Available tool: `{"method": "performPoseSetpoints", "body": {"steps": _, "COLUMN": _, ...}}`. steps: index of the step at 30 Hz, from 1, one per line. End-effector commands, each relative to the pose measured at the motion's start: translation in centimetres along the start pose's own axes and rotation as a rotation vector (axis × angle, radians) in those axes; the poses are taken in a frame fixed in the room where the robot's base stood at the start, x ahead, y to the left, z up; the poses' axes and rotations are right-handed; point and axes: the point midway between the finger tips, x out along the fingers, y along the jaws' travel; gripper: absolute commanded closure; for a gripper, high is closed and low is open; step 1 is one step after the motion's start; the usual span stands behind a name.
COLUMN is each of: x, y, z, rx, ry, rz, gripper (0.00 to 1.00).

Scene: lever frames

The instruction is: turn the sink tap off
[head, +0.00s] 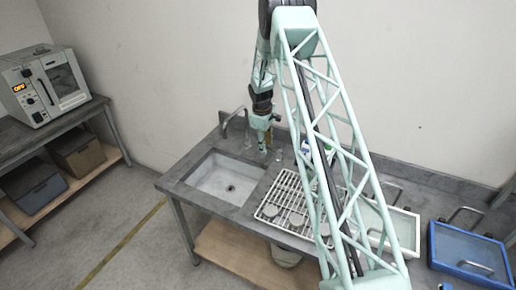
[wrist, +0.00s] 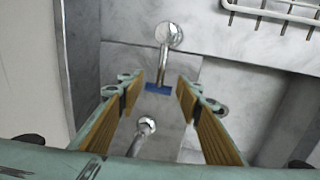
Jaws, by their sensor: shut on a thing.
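The sink tap (head: 235,118) is a curved metal spout at the back edge of the sink (head: 228,182). My gripper (head: 265,146) is just right of it, pointing down by the counter's back edge. In the wrist view my gripper's wood-padded fingers (wrist: 161,84) stand on either side of a metal lever (wrist: 163,62) with a round end and a small blue patch at its base. My gripper is shut on this lever, though the exact contact is hard to see. A second round-ended metal piece (wrist: 146,125) shows closer to the camera. Whether water runs cannot be told.
A white wire rack (head: 285,205) lies right of the sink; its edge also shows in the wrist view (wrist: 275,14). A white tray (head: 402,228) and a blue tray (head: 468,254) are farther right. The wall is close behind the tap.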

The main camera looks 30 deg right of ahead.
Motion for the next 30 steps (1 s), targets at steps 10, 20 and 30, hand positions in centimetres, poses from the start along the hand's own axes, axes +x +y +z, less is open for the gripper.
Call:
{"method": "performPoseSetpoints", "body": {"steps": 10, "x": 0.06, "y": 0.48, "z": 0.51, "rx": 0.017, "ry": -0.002, "rz": 0.001, "gripper": 0.86}}
{"method": "performPoseSetpoints", "body": {"steps": 20, "x": 0.06, "y": 0.45, "z": 0.52, "rx": 0.016, "ry": -0.002, "rz": 0.0, "gripper": 0.54}}
{"method": "performPoseSetpoints", "body": {"steps": 30, "x": -0.26, "y": 0.47, "z": 0.5, "rx": 0.015, "ry": -0.002, "rz": 0.001, "gripper": 0.54}}
